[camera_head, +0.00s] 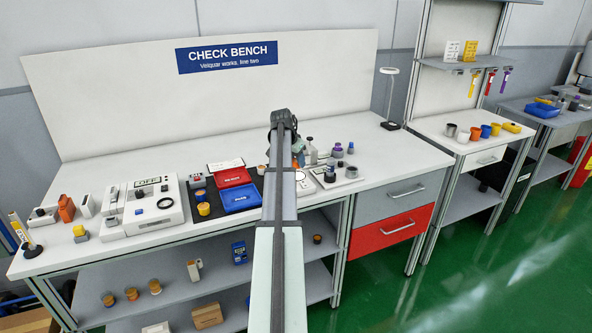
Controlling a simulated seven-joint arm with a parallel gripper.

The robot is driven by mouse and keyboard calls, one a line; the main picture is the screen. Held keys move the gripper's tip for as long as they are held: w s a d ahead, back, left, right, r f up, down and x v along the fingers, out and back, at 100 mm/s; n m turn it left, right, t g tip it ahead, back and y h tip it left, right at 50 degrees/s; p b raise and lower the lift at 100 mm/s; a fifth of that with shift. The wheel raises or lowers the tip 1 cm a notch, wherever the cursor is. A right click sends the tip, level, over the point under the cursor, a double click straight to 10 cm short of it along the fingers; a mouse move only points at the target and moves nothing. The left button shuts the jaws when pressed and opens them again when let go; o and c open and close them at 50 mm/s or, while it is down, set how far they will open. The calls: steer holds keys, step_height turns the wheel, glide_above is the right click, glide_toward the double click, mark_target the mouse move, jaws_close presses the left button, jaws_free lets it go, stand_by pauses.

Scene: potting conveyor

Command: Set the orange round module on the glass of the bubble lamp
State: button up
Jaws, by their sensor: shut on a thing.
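My arm reaches over the bench, and its dark wrist (284,118) is above the back part. My gripper and anything in its jaws are hidden behind my arm. An orange-yellow round piece (203,209) stands on the dark mat left of the blue tray. Another small orange round piece (261,169) shows just left of my arm, partly covered. I cannot tell which is the orange round module. A small pale round disc (300,175) shows just right of my arm, perhaps the bubble lamp's glass; it is too small to be sure.
A red tray (232,177) and a blue tray (240,198) lie left of my arm. A white machine (152,206) stands farther left. Small bottles and cups, including a grey cup (352,172), crowd the bench right of my arm. The bench's right end (405,155) is clear.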

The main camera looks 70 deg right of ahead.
mark_target(294, 163)
steer(key=shift+f, duration=1.95)
steer(key=shift+f, duration=0.1)
steer(key=o, duration=1.1)
steer(key=shift+c, duration=0.2)
steer(key=v, duration=1.2)
